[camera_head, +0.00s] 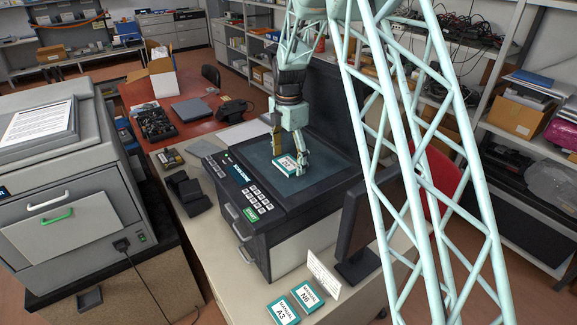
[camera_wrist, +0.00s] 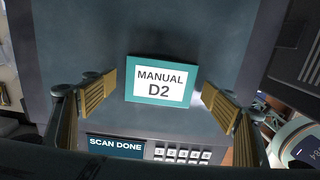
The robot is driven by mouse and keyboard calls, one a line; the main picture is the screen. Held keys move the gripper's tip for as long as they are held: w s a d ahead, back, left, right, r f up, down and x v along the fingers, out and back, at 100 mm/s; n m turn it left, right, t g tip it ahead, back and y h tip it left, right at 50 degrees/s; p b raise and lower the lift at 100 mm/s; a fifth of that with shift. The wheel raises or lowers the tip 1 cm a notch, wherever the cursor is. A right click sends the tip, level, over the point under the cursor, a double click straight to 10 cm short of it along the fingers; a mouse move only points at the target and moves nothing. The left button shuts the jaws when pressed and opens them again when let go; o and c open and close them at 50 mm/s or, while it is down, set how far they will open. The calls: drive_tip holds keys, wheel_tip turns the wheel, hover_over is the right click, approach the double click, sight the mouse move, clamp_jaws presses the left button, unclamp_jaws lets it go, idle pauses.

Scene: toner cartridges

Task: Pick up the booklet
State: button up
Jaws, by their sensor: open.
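A booklet with a teal border and a white label (camera_head: 288,164) lies on the dark glass of a scanner. In the wrist view the same booklet (camera_wrist: 161,79) reads "MANUAL D2" and lies flat, slightly tilted. My gripper (camera_head: 290,168) is over the scanner glass at the booklet. In the wrist view my gripper (camera_wrist: 160,92) is open, with one ribbed yellow finger on each side of the booklet and a gap to both edges. Nothing is held. The scanner's screen (camera_wrist: 115,145) reads "SCAN DONE". I cannot tell the exact height of the fingertips above the glass.
The black scanner (camera_head: 262,225) stands on a light table with its lid raised behind. Two booklets, A3 (camera_head: 283,308) and N8 (camera_head: 307,297), lie in front beside a white card (camera_head: 323,274). A dark monitor (camera_head: 368,225) stands to the right. A large printer (camera_head: 65,175) is at left.

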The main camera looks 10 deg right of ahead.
sight(289, 163)
drive_tip(key=shift+c, duration=0.3)
drive_tip(key=c, duration=1)
drive_tip(key=shift+o, duration=0.2)
drive_tip(key=shift+r, duration=0.1)
drive_tip(key=shift+r+b, duration=0.4)
drive_tip(key=shift+r, duration=1.3)
drive_tip(key=s+b, duration=0.1)
drive_tip(key=s, duration=0.4)
drive_tip(key=s+r, duration=0.1)
drive_tip(key=s, duration=0.4)
drive_tip(key=s+a+b, duration=0.1)
drive_tip(key=s, duration=0.5)
drive_tip(key=shift+a+r+b, duration=0.1)
drive_tip(key=shift+r+b, duration=0.1)
drive_tip(key=shift+b, duration=0.1)
